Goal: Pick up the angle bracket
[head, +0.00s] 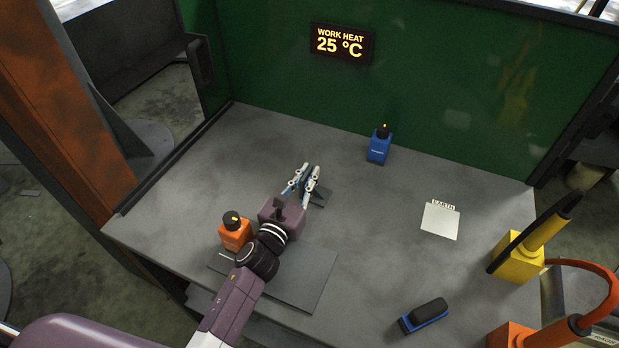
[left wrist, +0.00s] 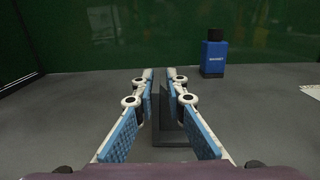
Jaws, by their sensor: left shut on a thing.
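The angle bracket (head: 320,197) is a small dark grey piece on the grey table, near the middle. It also shows in the left wrist view as a dark upright plate with a flat foot (left wrist: 172,136). My left gripper (head: 310,169) reaches over it from the left, its fingers pointing toward the green back wall. In the left wrist view the two blue-padded fingers (left wrist: 158,76) are close together, shut on the bracket's upright plate. The fingers hide part of the bracket. I cannot tell whether its foot touches the table. My right gripper is not in view.
A blue magnet block (head: 379,148) stands behind. An orange block with a black knob (head: 235,233) and a dark plate (head: 305,286) lie near my left arm. A white earth plate (head: 440,221), brush (head: 424,315) and yellow holder (head: 518,260) are to the right.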

